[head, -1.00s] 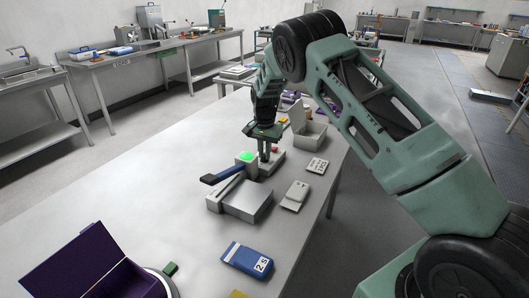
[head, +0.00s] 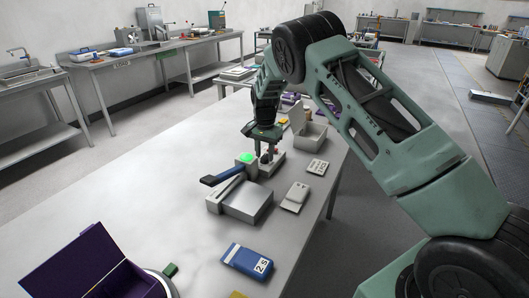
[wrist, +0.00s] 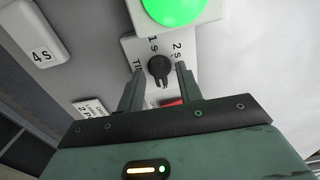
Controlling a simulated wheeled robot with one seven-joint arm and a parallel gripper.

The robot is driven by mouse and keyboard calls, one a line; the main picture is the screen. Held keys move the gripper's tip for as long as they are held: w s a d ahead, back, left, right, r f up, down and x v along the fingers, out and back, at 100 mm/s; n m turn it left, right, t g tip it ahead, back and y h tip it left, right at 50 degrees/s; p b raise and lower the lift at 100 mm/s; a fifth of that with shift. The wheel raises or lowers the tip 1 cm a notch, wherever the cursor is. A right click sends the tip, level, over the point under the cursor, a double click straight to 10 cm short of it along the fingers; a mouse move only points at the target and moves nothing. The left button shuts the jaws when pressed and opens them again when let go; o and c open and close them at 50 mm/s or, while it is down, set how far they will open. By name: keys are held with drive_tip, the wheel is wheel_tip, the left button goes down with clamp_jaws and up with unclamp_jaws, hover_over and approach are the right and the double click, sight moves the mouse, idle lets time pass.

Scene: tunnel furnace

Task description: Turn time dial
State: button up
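The time dial (wrist: 159,68) is a small dark round knob on a light panel, with "1 s" and "2 s" printed beside it. My gripper (wrist: 159,75) is open, with one finger on each side of the dial in the wrist view. A gap shows between the dial and each finger; the height of the fingertips over the panel is hard to tell. In the head view my gripper (head: 267,152) points down over the panel, just right of the green dome (head: 247,157). The green dome also shows at the top of the wrist view (wrist: 173,8).
A red part (wrist: 172,102) is near my right finger. A white open box (head: 308,130), labelled tiles (head: 296,196), a blue pack (head: 247,261) and a purple box (head: 118,282) share the table. The table's left is clear.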

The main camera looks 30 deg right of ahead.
sight(264, 155)
drive_tip(key=shift+r, duration=0.1)
wheel_tip(264, 155, up, 17)
drive_tip(key=b, duration=0.2)
drive_tip(key=shift+r+b, duration=0.15)
drive_tip(key=shift+b, duration=0.15)
idle(0.3)
